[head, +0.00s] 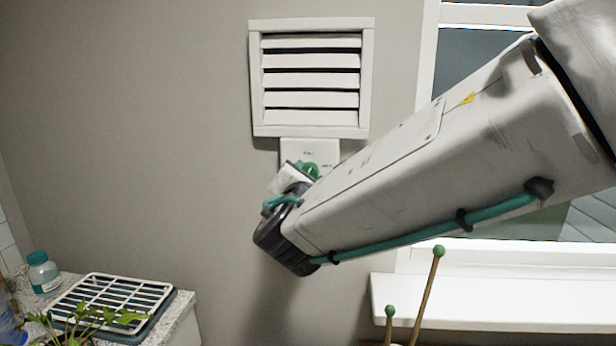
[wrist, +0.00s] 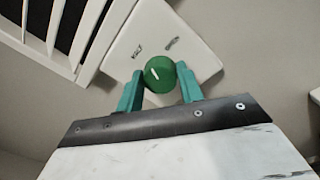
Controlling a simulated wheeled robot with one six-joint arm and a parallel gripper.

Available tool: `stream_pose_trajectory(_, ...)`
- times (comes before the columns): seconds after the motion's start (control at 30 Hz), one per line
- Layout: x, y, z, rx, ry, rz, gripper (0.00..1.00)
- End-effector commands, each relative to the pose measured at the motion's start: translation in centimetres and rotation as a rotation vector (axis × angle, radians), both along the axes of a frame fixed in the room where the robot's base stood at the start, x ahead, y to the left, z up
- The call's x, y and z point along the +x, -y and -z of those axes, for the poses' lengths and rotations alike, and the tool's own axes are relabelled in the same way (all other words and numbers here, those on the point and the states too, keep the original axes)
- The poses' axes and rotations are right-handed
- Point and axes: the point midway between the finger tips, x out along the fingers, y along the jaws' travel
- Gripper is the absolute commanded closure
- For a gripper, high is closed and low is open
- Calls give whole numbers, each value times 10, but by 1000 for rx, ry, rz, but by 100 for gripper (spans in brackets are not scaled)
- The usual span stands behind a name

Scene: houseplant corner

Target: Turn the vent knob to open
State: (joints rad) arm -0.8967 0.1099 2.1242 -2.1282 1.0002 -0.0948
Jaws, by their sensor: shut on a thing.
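The vent knob (wrist: 160,74) is round and green with a white pointer line. It sits on a white plate (wrist: 200,58) with small dark markings, too small to read. My gripper (wrist: 160,88) has teal fingers on both sides of the knob, shut on it. In the head view the green knob (head: 311,170) shows only in part behind my gripper and arm. The white wall vent (head: 312,100) is above the plate, its slats tilted with dark gaps between them.
A window (head: 480,75) with a white sill (head: 500,300) is at right. A counter at lower left holds a white rack (head: 110,295), a teal-capped bottle (head: 42,275) and a leafy plant (head: 85,325). Green-tipped stakes (head: 430,285) rise at bottom centre-right.

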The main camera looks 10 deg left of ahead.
Motion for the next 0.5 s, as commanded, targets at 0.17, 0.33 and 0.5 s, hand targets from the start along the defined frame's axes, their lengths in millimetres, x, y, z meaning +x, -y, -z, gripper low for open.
stream_pose_trajectory(0.17,0,0,1,165,-10,0,86)
stream_pose_trajectory(0.33,0,0,2,326,-19,0,86)
stream_pose_trajectory(0.5,0,0,3,481,-29,0,86)
